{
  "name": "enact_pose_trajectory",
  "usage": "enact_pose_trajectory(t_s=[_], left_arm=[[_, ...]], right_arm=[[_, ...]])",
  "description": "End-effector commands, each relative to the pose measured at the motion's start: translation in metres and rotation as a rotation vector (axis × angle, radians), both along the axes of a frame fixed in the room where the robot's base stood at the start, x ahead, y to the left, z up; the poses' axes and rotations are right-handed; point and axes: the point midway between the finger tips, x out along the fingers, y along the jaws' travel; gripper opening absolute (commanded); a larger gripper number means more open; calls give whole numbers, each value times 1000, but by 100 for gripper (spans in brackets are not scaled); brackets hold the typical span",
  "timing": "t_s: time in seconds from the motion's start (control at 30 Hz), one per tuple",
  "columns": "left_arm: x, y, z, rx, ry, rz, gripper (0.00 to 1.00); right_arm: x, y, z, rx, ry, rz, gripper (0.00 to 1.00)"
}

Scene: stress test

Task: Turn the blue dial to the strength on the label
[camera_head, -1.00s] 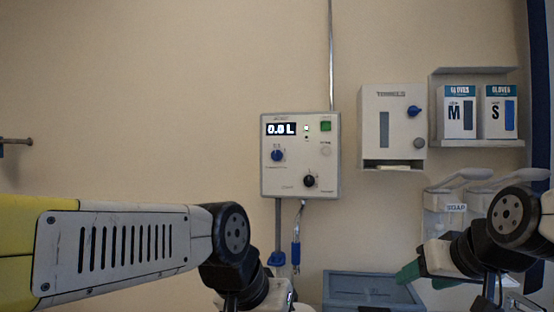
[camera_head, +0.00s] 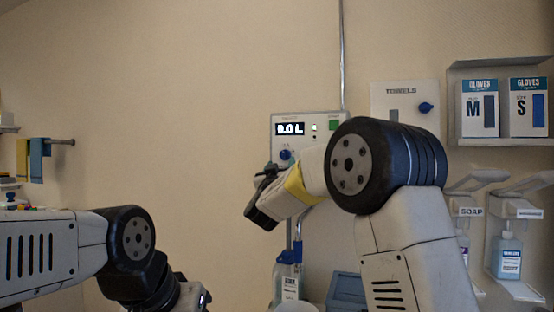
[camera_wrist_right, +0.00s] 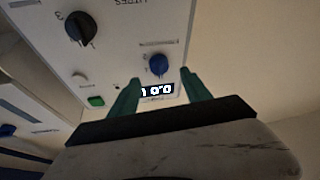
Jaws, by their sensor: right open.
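The white dispenser panel (camera_head: 277,122) is on the wall, with a lit display (camera_head: 290,129) that seems to read 0.0 L. The blue dial (camera_head: 285,155) sits below the display. My right gripper (camera_head: 264,196) is in front of the panel's lower left, hiding much of it; its fingers are hard to make out there. In the right wrist view the panel appears upside down. The green fingers of my right gripper (camera_wrist_right: 160,82) are apart and empty, with the blue dial (camera_wrist_right: 157,65) appearing between and beyond their tips. A bottle with an unreadable label (camera_head: 290,288) stands below the panel. My left gripper's fingers are out of view.
A black dial (camera_wrist_right: 80,28) and a green button (camera_wrist_right: 95,101) are on the panel. A blue-grey bin (camera_head: 346,290) is below. The wall at left centre is clear.

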Motion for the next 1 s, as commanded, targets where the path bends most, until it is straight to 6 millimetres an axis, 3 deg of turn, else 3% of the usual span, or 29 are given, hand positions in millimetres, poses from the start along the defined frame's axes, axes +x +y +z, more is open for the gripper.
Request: enact_pose_trajectory(t_s=[0.33, 0.7, 0.77, 1.0], left_arm=[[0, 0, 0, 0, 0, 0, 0], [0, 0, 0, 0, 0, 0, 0], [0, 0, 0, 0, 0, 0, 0], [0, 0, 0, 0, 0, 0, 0]], right_arm=[[47, -8, 19, 1, 0, 2, 56], [55, -9, 22, 0, 2, 3, 56], [55, -9, 22, 0, 2, 3, 49], [55, -9, 22, 1, 1, 3, 1]])
